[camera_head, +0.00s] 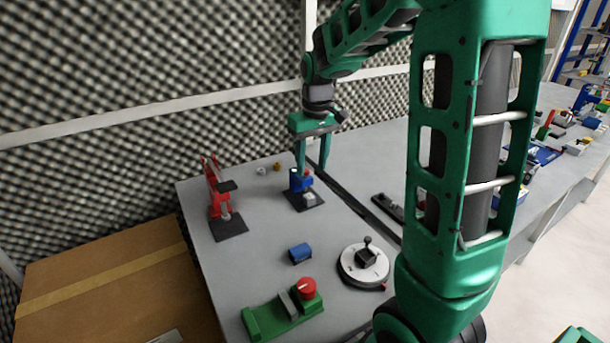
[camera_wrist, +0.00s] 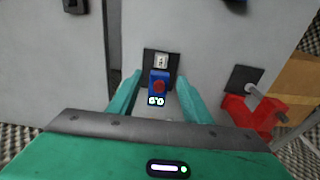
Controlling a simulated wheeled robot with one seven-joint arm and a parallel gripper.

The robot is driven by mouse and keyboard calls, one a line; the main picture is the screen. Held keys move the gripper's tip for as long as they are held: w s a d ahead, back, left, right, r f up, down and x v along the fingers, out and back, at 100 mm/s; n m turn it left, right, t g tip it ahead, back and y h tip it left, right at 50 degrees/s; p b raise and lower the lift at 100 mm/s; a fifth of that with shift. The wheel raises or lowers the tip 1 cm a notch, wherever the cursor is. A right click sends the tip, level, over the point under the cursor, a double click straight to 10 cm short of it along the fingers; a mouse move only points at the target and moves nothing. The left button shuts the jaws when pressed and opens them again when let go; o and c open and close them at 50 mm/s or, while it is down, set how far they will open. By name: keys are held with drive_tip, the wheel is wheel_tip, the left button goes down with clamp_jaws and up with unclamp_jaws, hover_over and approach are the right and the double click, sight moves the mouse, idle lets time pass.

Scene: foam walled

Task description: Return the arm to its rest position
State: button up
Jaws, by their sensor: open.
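My green arm reaches out over the grey table (camera_head: 260,215). My gripper (camera_head: 312,172) points down at the far part of the table, with its two fingers apart. In the wrist view my gripper (camera_wrist: 157,92) has its fingers on either side of a small blue device with a red button (camera_wrist: 159,84). That device stands upright on a dark base plate, and also shows in the head view (camera_head: 296,180), partly behind a finger. I cannot tell whether the fingers touch it. Nothing shows lifted off the table.
A red stand (camera_head: 216,190) is left of the gripper. A blue block (camera_head: 300,253), a round white dial (camera_head: 363,264) and a green fixture with red knob (camera_head: 268,318) are nearer. A foam wall (camera_head: 120,135) stands behind. A cardboard box (camera_head: 100,285) is at left.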

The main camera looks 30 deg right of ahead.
drive_tip(key=shift+s+d+r, duration=0.1)
drive_tip(key=shift+s+r, duration=0.05)
drive_tip(key=shift+s, duration=0.05)
idle(0.3)
drive_tip(key=s+d+m+g, duration=0.1)
drive_tip(key=s+m, duration=0.5)
drive_tip(key=s, duration=2.4)
drive_tip(key=shift+d, duration=0.7)
